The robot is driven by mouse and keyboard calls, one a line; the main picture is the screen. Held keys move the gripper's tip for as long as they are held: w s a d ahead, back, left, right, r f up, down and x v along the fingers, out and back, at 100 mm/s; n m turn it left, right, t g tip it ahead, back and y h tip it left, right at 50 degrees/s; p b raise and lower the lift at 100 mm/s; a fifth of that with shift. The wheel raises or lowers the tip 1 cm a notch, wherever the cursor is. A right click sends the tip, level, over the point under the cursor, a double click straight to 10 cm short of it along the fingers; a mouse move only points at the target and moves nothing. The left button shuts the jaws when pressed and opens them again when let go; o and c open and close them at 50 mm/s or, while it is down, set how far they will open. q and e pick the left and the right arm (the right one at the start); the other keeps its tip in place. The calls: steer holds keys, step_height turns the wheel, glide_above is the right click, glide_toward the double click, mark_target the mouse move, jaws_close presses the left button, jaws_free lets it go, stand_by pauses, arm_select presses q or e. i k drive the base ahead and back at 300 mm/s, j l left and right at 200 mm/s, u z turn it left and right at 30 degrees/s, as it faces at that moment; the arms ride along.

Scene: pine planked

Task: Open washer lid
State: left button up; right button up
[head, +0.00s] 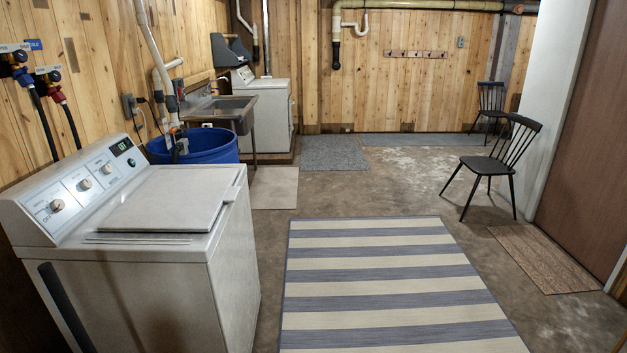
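The white washer (235,265) stands at the left, close to the pine wall, with its control panel (85,187) along its left side. The panel has several knobs and a small lit green display. The washer lid (165,205) is a pale flat panel on top and looks closed, lying level with the top. The inside of the tub is hidden. Neither gripper shows in the head view. A dark bar crosses the washer's front at the lower left; I cannot tell what it is.
A blue tub (205,150) stands just behind the washer, with a sink (222,108) and a second white machine (268,118) beyond. A striped rug (375,279) covers the open floor to the right. A black chair (500,160) stands near the brown door (597,135).

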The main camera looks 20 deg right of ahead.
mark_target(171, 200)
steer(key=l+z, duration=0.1)
steer(key=i+l+u, duration=0.35)
steer(key=i+l, duration=0.55)
